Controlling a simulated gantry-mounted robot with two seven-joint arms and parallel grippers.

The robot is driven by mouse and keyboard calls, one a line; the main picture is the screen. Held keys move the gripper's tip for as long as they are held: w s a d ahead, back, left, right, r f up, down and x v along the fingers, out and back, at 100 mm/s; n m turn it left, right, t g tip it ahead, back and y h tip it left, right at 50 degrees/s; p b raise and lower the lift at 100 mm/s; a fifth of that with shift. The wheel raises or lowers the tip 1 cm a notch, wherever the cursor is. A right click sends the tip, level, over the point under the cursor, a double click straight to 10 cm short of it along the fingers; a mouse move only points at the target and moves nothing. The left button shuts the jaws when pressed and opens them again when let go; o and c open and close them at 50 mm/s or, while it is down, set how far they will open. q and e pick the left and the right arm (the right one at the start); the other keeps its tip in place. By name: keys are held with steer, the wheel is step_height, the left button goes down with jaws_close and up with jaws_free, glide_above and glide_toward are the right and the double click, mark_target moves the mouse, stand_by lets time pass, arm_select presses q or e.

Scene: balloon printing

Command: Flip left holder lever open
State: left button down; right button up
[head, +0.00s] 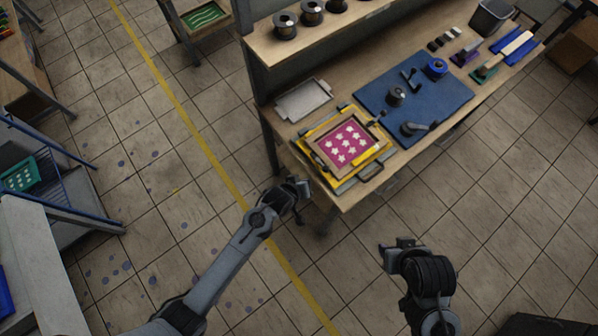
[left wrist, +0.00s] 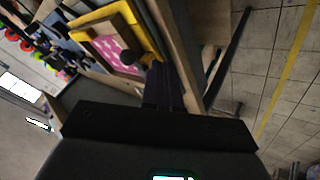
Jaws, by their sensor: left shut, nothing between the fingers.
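A yellow holder (head: 310,133) with a wooden-framed pink star-print screen (head: 345,145) sits on the near left end of the workbench. A black lever-like part (head: 372,173) shows at its near edge, and a dark one (head: 376,117) at its far right corner; I cannot tell which is the left holder lever. My left gripper (head: 304,188) is shut and empty, off the bench's near left edge, apart from the holder. My right gripper (head: 393,246) is in front of the bench; its fingers are unclear.
A blue mat (head: 440,95) with black tools lies right of the screen. A grey tray (head: 303,100) lies behind it. Spools (head: 285,25) stand on the raised shelf. The bench edge (head: 345,207) is close to my left gripper. Open tiled floor lies in front.

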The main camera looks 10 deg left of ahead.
arm_select(q)
steer(key=shift+d+v, duration=0.15)
steer(key=shift+v, duration=1.35)
steer(key=shift+d+v, duration=0.1)
steer(key=shift+v, duration=1.4)
steer(key=shift+s, duration=0.15)
steer(key=s+a+n+p, duration=0.1)
steer(key=s+a+p, duration=0.1)
steer(key=s+a, duration=0.35)
steer(key=s+a+r+m+g+y+p, duration=0.1)
steer(key=s+a+r+m+y, duration=0.1)
steer(key=s+a+r, duration=0.3)
steer(key=s+a+r+m+g+y+p, duration=0.1)
steer(key=s+a+r, duration=0.4)
steer(key=r, duration=0.6)
steer(key=a+m+g, duration=0.1)
steer(key=a+m, duration=0.1)
steer(key=shift+s+a+m+y, duration=0.15)
steer(key=shift+a+m+y, duration=0.15)
steer(key=shift+a+y, duration=0.1)
